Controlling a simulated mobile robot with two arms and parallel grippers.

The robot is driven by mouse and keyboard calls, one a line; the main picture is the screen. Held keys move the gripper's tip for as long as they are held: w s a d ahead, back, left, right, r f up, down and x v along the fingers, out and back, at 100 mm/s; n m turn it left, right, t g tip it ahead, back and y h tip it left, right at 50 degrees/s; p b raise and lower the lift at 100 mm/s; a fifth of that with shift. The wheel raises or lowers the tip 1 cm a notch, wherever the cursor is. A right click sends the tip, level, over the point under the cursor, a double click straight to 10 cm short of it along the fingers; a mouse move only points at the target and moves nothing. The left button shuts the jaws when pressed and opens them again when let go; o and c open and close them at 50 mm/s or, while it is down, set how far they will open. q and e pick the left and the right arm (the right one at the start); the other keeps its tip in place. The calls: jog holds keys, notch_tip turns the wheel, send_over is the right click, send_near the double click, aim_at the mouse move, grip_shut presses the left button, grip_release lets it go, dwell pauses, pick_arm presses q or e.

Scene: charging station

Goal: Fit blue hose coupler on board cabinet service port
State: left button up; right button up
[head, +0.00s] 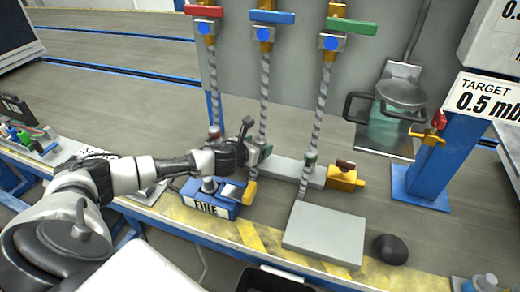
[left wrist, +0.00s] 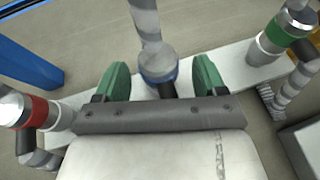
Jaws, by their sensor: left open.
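The blue hose coupler (left wrist: 158,66), a grey cylinder with a blue ring, sits at the lower end of the middle braided hose (head: 264,85). In the left wrist view it stands between the two green finger pads of my left gripper (left wrist: 163,82), with gaps on both sides. In the head view my open left gripper (head: 253,143) is at the lower end of that hose and mostly hides the coupler. The hose hangs from a blue-handled valve (head: 272,17) on the grey panel (head: 230,75). I cannot tell which fitting is the cabinet service port. My right gripper is not in view.
Red (left wrist: 22,108) and green (left wrist: 288,27) ringed couplers flank the blue one on the light manifold bar (head: 295,170). A blue FINE box (head: 207,198) stands in front. A grey plate (head: 325,233), black ball (head: 391,249) and blue post (head: 437,150) are to the right.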

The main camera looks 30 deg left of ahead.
pick_arm(q)
jog(key=c, duration=1.1)
jog(key=shift+r, duration=0.1)
